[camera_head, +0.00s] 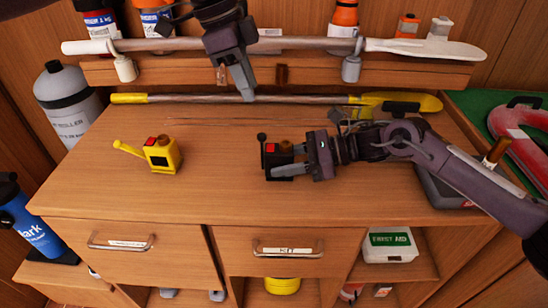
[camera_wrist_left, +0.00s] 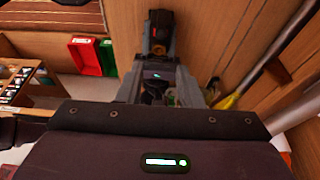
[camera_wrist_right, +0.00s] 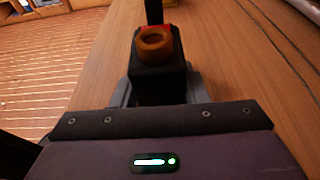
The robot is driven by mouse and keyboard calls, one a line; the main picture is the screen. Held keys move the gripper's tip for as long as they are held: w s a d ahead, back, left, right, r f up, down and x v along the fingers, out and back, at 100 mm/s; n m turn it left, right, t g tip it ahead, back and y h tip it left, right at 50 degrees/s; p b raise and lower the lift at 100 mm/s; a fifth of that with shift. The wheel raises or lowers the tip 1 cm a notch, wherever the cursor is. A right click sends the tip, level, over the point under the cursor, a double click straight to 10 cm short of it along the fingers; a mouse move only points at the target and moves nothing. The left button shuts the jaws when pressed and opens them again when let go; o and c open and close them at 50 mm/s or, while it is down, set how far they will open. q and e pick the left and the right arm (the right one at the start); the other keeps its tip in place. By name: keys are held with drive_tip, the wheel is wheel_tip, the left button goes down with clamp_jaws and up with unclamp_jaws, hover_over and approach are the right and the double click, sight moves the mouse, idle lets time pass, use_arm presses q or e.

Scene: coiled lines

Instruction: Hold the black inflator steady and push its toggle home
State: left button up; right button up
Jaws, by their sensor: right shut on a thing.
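The black inflator (camera_head: 271,157) stands upright on the wooden worktop, right of its middle. It has a red top, and its black toggle (camera_head: 262,138) stands up at the left side. My right gripper (camera_head: 284,165) comes in from the right and is shut on the inflator's body. In the right wrist view the inflator (camera_wrist_right: 158,82) sits between the fingers, with an orange-brown ring facing the camera and the toggle (camera_wrist_right: 153,12) beyond.
A yellow inflator (camera_head: 162,157) with its lever tilted left stands on the worktop's left. A yellow-tipped paddle (camera_head: 200,98) lies along the back edge, another paddle (camera_head: 180,44) on the shelf above. The front middle of the worktop is clear.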

use_arm(q)
drive_tip(key=shift+v, duration=2)
use_arm(e)
drive_tip(key=o, duration=1)
drive_tip(key=shift+c, duration=0.2)
drive_tip(key=shift+d, duration=0.1)
drive_tip(key=v, duration=1.1)
drive_tip(key=shift+d+r, duration=0.15)
drive_tip(key=shift+d, duration=0.25)
use_arm(q)
drive_tip(key=shift+f, duration=0.1)
